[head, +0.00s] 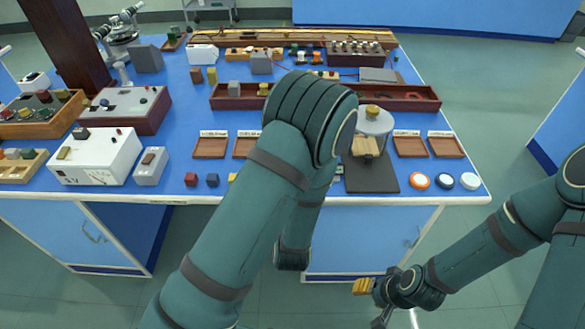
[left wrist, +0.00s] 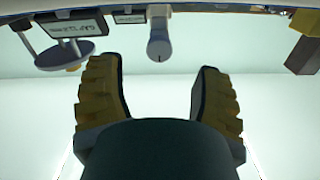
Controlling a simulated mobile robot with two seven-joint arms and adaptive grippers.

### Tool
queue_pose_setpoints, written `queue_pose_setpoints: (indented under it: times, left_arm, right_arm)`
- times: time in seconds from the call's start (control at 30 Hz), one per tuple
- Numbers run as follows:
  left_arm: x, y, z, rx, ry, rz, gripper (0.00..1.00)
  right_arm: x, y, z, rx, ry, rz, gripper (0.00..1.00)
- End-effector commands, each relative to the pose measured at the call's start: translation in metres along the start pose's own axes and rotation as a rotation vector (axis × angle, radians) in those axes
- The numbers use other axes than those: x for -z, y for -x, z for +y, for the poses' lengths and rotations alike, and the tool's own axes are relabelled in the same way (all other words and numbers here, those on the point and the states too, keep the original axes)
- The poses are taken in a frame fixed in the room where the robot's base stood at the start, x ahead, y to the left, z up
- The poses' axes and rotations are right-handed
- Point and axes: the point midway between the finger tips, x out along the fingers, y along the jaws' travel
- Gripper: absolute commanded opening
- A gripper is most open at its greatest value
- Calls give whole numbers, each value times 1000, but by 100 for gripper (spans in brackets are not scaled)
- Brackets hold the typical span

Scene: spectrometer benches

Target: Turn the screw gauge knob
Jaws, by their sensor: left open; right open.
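In the left wrist view, a pale grey cylinder (left wrist: 159,38), which looks like the screw gauge's knob end, sticks out at the top centre. My left gripper (left wrist: 157,72) is open with nothing between its yellow-padded fingers. The cylinder lies ahead of the gap between the fingertips, apart from both. In the head view my left arm hides the left gripper and most of the gauge's place at the bench's front edge. My right gripper (head: 364,287) is open, low in front of the bench, away from everything on it.
The stand's disc (left wrist: 66,54) is close to the left finger in the wrist view.

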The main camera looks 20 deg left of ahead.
Motion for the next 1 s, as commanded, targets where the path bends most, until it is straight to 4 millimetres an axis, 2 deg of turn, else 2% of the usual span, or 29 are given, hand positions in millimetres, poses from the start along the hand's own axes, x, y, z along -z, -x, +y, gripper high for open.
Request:
queue_pose_setpoints:
  times: [0.1, 0.33, 0.5, 1.0]
  left_arm:
    - [-1, 24, 1, -4, -3, -4, 66]
    - [-1, 51, 0, -1, -2, -2, 66]
    - [0, 56, 0, 0, -2, 0, 66]
    - [-2, 56, 0, 0, 1, -8, 66]
  right_arm:
    - [0, 0, 0, 0, 0, 0, 47]
    - [0, 0, 0, 0, 0, 0, 47]
    - [0, 0, 0, 0, 0, 0, 47]
    - [0, 0, 0, 0, 0, 0, 47]
